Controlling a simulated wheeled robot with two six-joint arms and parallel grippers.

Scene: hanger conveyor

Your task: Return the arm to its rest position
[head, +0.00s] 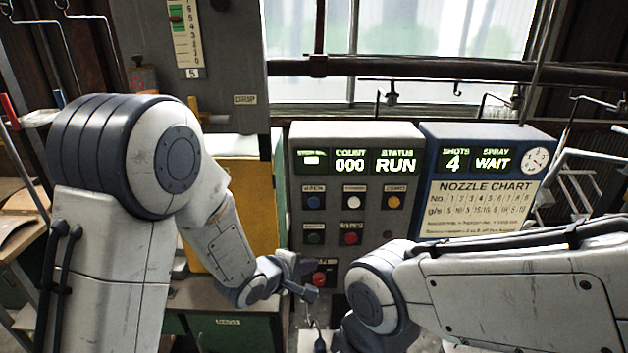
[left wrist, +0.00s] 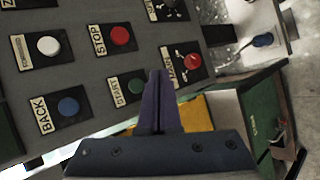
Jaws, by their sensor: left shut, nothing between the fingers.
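My left arm comes in from the left and bends down toward the front of the control panel (head: 332,210). My left gripper (head: 304,272) is at the panel's lower left part, near the lowest red button (head: 318,279). In the left wrist view its dark fingers (left wrist: 158,90) are together with nothing between them. They point toward the panel face, below the red STOP button (left wrist: 119,36) and beside the green START button (left wrist: 129,84). I cannot tell whether the tips touch the panel. My right arm reaches in from the right, and its gripper is hidden.
The panel display reads COUNT 000 and STATUS RUN. A blue box with a nozzle chart (head: 482,205) stands to its right, showing SHOTS 4 and SPRAY WAIT. A yellow cabinet (head: 250,200) is behind my left arm. Hangers hang from the rail (head: 430,70) above.

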